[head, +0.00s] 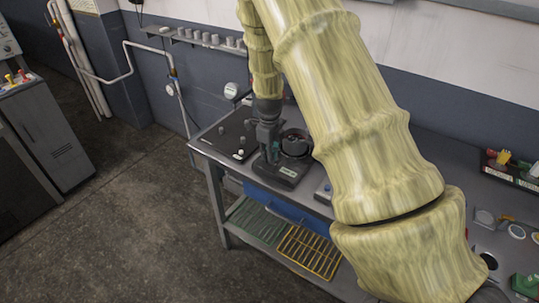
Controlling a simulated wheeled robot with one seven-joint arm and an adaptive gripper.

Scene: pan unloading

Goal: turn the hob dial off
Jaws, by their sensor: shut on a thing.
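The hob (288,178) is a small dark unit on the workbench, with a round black pan or ring (297,143) on its top. My gripper (273,157) points down at the front left part of the hob and is shut on what appears to be its dial. The dial itself is hidden by the fingers, so its setting cannot be told. My thick yellow-green arm crosses the middle of the view and covers the bench right of the hob.
A black panel (226,138) with small knobs lies left of the hob on the grey bench (207,150). A blue drawer (285,207) and a yellow rack (309,252) are below. Small parts lie at the right end. The floor at left is clear.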

